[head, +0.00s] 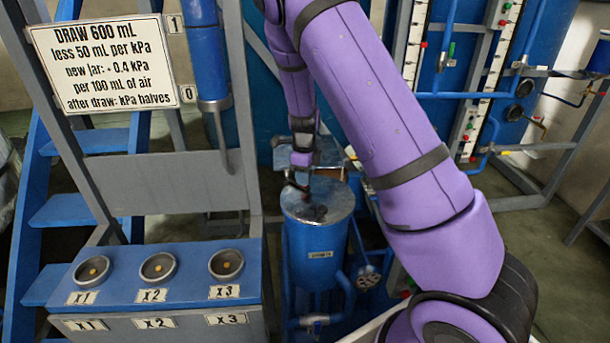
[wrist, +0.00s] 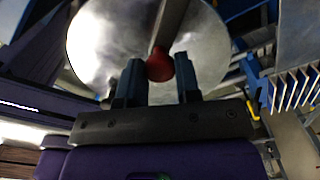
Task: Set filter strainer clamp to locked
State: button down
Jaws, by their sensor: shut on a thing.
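The filter strainer is a blue cylinder (head: 316,240) with a shiny round metal lid, in the middle of the head view. The lid (wrist: 100,45) fills the top of the wrist view. The clamp's grey bar (wrist: 172,22) runs over the lid and ends in a red knob (wrist: 160,68). My gripper (head: 300,182) reaches down to the lid from above. In the wrist view its two fingers (wrist: 159,82) stand either side of the red knob, shut on it. In the head view my arm and gripper hide most of the clamp.
A blue panel with cups marked X1, X2 and X3 (head: 158,267) stands at the left front, under a sign (head: 103,63). Blue pipes and a round handwheel (head: 368,278) are close to the strainer's right. Blue stairs (head: 60,210) are at far left.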

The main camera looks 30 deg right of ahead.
jog(key=c, duration=0.8)
grip_release()
jog(key=shift+a, duration=0.1)
jog(key=shift+r, duration=0.1)
notch_tip(320, 180, up, 11)
jog(key=shift+f, duration=0.2)
